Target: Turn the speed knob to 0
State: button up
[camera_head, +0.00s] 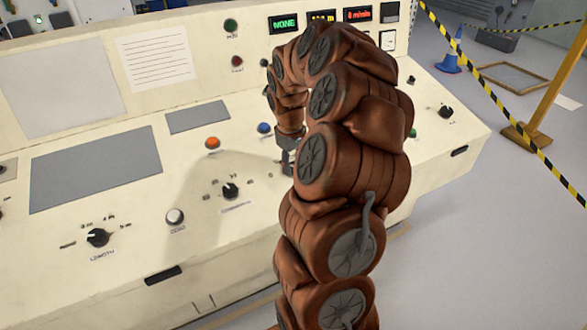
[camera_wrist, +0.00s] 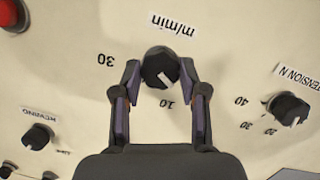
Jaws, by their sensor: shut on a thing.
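The speed knob (camera_wrist: 160,66) is black with a white pointer mark and sits under a "m/min" label (camera_wrist: 173,24) that appears upside down in the wrist view. Its pointer faces down and slightly right in that view, near the "10" mark. A "30" mark shows to its left; a 0 mark is not visible. My gripper (camera_wrist: 161,76) is shut on the knob, one finger on each side. In the head view my gripper (camera_head: 289,158) is at the panel, partly behind my brown-covered arm, which hides the knob.
The tension knob (camera_wrist: 288,108) and the rewind-side knob (camera_wrist: 38,136) stand to either side. On the console (camera_head: 110,205) are orange (camera_head: 212,143) and blue (camera_head: 264,128) buttons and other black knobs (camera_head: 231,191). A red m/min display (camera_head: 357,15) is at the back; its digit is unclear.

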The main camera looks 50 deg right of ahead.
jog(key=shift+n+h+b, duration=0.3)
jog(key=shift+n+b, duration=0.15)
jog(key=shift+n, duration=1.15)
jog(key=o, duration=1.1)
jog(key=shift+a, duration=0.1)
jog(key=shift+o, duration=0.2)
jog(key=shift+r, duration=0.1)
notch_tip(320, 180, up, 12)
jog(key=a, duration=0.1)
jog(key=shift+a, duration=0.35)
